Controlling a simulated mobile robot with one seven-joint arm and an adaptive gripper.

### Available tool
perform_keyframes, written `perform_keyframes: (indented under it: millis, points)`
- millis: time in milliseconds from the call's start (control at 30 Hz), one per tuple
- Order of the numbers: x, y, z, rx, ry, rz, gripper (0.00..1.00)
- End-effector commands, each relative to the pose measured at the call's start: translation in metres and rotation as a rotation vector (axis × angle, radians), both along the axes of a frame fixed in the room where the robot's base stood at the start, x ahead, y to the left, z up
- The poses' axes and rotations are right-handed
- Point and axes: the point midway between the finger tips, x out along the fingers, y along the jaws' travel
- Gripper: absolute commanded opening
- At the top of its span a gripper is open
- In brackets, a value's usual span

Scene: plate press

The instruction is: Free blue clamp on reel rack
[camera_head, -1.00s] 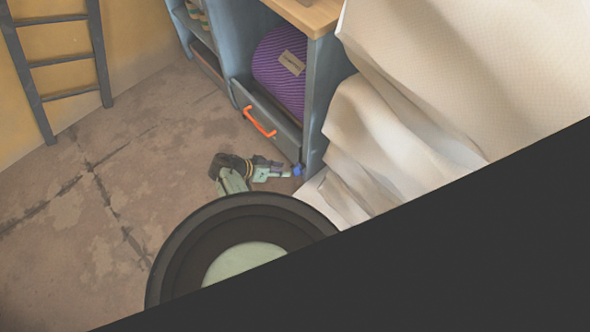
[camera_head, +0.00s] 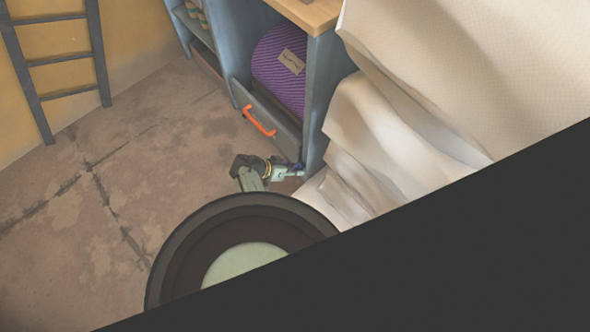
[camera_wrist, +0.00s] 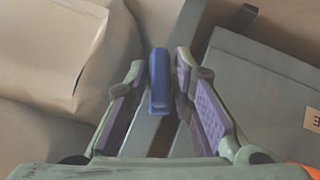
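The blue clamp (camera_wrist: 159,80) sits on a grey-blue upright of the rack (camera_wrist: 142,130) in the wrist view, roughly midway between my fingertips. My gripper (camera_wrist: 160,72) is open, with one purple-padded finger on each side of the clamp and a narrow gap showing on both sides. In the head view my gripper (camera_head: 289,173) is low at the front corner of the blue rack (camera_head: 317,120). The clamp cannot be told apart there, as my gripper is in front of that spot.
A drawer (camera_head: 272,124) with an orange handle (camera_head: 259,122) is just left of that corner, below a purple reel (camera_head: 279,72). Pale draped cloth (camera_head: 365,130) hangs close on the right. A ladder (camera_head: 66,60) leans far left. Open floor (camera_head: 150,150) lies left.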

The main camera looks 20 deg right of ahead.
Motion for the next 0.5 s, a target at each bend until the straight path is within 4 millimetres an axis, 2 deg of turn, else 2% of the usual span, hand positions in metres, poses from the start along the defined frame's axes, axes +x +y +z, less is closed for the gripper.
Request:
perform_keyframes:
  millis: [300,500]
  points:
    - [-0.0003,0.0002,-0.0001,0.0,0.001,-0.001,0.0]
    - [-0.0004,0.0002,-0.0002,-0.001,0.002,-0.001,0.0]
